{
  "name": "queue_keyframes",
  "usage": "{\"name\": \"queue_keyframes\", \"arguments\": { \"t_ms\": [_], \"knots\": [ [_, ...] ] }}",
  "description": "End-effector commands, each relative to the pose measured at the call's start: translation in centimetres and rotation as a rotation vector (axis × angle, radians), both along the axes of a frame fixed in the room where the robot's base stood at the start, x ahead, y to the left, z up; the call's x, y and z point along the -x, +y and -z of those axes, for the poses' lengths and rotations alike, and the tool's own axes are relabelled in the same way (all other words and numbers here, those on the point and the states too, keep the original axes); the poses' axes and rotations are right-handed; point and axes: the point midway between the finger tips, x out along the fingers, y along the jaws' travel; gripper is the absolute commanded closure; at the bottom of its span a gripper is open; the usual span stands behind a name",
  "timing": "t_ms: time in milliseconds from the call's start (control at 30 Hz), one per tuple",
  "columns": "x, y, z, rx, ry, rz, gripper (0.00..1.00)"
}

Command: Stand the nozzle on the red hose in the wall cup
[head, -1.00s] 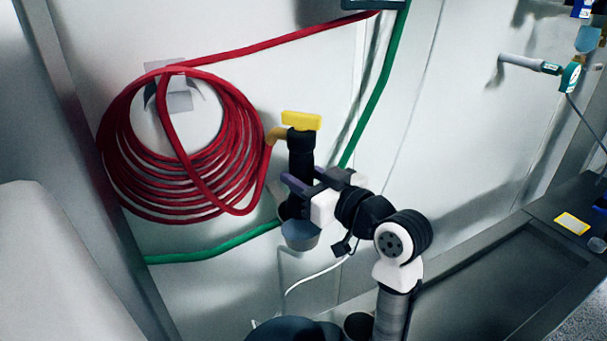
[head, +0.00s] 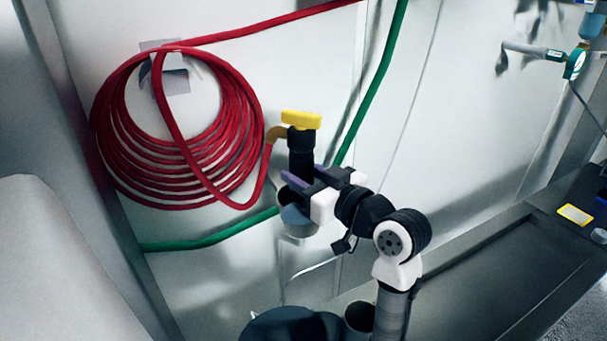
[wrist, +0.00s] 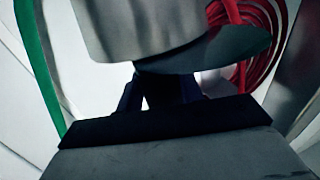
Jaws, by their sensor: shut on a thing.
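The nozzle (head: 301,152) is a black upright body with a yellow top and a brass elbow on its left, where the red hose (head: 265,170) joins. My gripper (head: 299,181) is shut on the nozzle's lower part with its purple fingers. The wall cup (head: 297,222), blue-grey, is directly below the gripper, against the wall. The wrist view shows the cup (wrist: 150,22) large and close, with part of its rim. The fingers hide the nozzle's lower end, so I cannot tell whether it is inside the cup.
The red hose hangs in a big coil from a wall bracket (head: 170,82) at left. A green hose (head: 372,95) runs down the wall behind the gripper. A dark round container (head: 290,325) stands below. A dark trough (head: 500,275) lies at right.

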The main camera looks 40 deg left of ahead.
Motion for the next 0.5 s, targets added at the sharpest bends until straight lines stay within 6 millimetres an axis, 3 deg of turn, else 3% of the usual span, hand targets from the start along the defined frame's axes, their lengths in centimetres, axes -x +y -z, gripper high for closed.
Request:
{"name": "queue_keyframes", "arguments": {
  "t_ms": [500],
  "knots": [
    [0.01, -0.02, 0.73, -0.002, -0.001, 0.000, 1.00]
  ]
}}
